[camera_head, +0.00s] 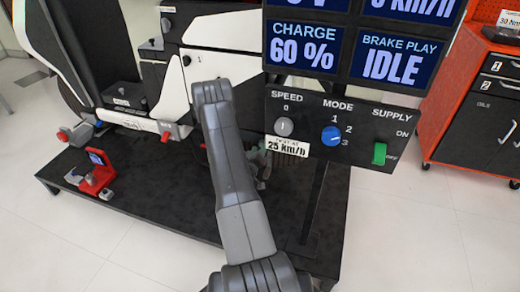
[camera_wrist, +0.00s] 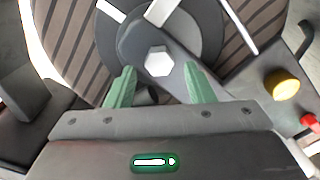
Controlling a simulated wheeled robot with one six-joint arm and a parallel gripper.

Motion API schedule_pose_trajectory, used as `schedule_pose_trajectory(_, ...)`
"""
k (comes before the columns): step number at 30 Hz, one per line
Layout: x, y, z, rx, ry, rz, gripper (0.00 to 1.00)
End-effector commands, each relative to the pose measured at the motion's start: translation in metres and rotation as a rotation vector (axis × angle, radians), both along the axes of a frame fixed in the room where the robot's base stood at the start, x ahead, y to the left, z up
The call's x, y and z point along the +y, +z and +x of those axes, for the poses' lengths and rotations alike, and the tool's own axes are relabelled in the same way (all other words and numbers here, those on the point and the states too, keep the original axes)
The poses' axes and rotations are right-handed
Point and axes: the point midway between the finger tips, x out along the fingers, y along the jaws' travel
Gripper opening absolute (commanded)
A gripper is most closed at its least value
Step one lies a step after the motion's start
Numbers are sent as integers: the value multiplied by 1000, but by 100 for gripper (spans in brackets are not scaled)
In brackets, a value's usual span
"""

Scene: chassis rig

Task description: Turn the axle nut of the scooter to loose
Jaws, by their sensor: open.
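The axle nut (camera_wrist: 158,61) is a pale hexagonal nut at the centre of a dark round hub in the wrist view. My gripper (camera_wrist: 159,69) is open, with its two green fingers apart, one on each side below the nut in the picture. No contact with the nut shows, and the distance in depth is hard to judge. In the head view the scooter (camera_head: 202,68) is a white and black body at the upper left. The nut is not visible there, and my gripper is mostly hidden behind my grey arm and the control panel.
A control panel (camera_head: 340,110) with screens, knobs and a green switch hangs right of my arm. A small red device (camera_head: 98,175) sits on the black platform (camera_head: 150,200). A yellow knob (camera_wrist: 281,84) and red knob (camera_wrist: 310,121) are right of the fingers. A tool cabinet (camera_head: 470,110) stands at right.

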Motion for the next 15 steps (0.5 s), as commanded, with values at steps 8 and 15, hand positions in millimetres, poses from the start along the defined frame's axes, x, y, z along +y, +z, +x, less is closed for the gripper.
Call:
schedule_pose_trajectory(8, -5, 1, 15, 0, 0, 1, 49)
schedule_pose_trajectory(15, -5, 1, 15, 0, 0, 1, 43)
